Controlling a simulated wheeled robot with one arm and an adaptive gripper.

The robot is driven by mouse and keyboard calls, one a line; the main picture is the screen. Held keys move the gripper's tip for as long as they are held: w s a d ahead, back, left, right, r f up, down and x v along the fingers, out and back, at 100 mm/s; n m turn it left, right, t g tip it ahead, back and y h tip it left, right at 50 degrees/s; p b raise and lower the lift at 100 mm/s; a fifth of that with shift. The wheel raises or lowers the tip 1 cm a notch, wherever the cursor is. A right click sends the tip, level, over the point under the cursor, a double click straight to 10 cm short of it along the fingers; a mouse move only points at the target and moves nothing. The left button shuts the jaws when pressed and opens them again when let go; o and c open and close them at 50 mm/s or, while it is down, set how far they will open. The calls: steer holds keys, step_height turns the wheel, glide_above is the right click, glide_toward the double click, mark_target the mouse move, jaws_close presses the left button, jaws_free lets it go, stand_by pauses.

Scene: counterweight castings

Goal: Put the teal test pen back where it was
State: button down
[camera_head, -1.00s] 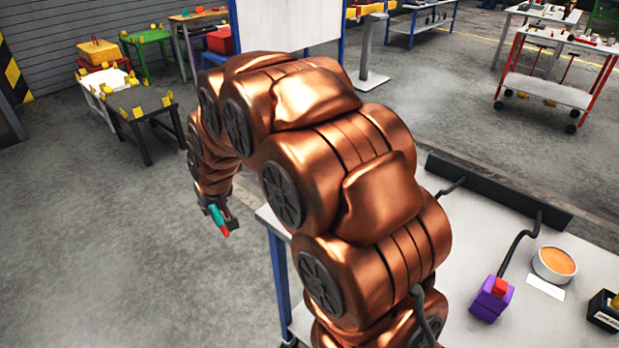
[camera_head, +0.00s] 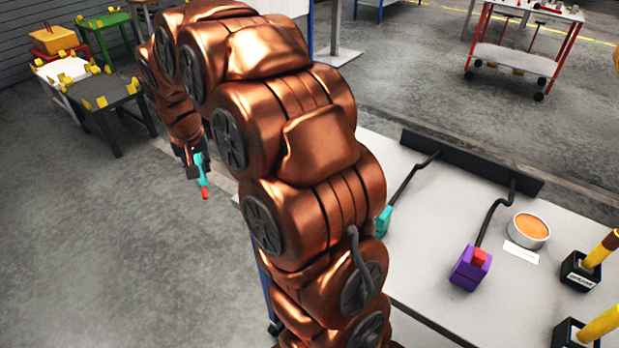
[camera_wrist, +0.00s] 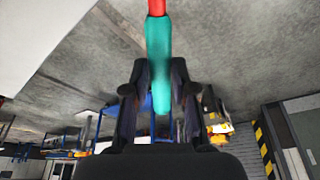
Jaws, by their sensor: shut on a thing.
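The teal test pen (camera_head: 201,172) has a teal body and a red tip. My gripper (camera_head: 190,168) is shut on it and holds it in the air left of the table, with the red tip pointing down. In the wrist view the pen (camera_wrist: 158,50) stands between the two dark fingers of my gripper (camera_wrist: 155,90), its red end at the top edge. On the table, a teal block (camera_head: 383,221) with a black cable shows partly behind my arm. A purple block (camera_head: 471,270) with a red top also has a black cable.
The white table (camera_head: 430,215) has a dark rail (camera_head: 470,160) along its back. An orange-filled round dish (camera_head: 530,230), a white label and black holders (camera_head: 580,270) with yellow-handled items stand at the right. Dark and green tables stand at the back left. The floor between is clear.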

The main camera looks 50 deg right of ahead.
steer(key=s+d+r+m+g+y, duration=0.1)
steer(key=s+d+r+m+g, duration=0.1)
steer(key=s+d+m, duration=0.7)
steer(key=s+d+r+m+g, duration=0.1)
steer(key=s+d+m, duration=0.2)
steer(key=s+d, duration=0.75)
steer(key=w+d+f+p, duration=0.1)
steer(key=f, duration=0.1)
steer(key=w+d+f+p, duration=0.1)
steer(key=f, duration=0.2)
steer(key=w+d+f+p, duration=0.1)
steer(key=f, duration=0.2)
steer(key=shift+f, duration=0.25)
steer(key=shift+w+f, duration=0.1)
steer(key=shift+f, duration=0.15)
steer(key=shift+f, duration=0.15)
steer(key=c, duration=0.9)
jaws_free()
steer(key=shift+c, duration=0.2)
step_height(320, 180, up, 12)
steer(key=b, duration=0.2)
steer(key=shift+a+r+b, duration=0.15)
steer(key=shift+r+b, duration=0.05)
steer(key=shift+b, duration=0.2)
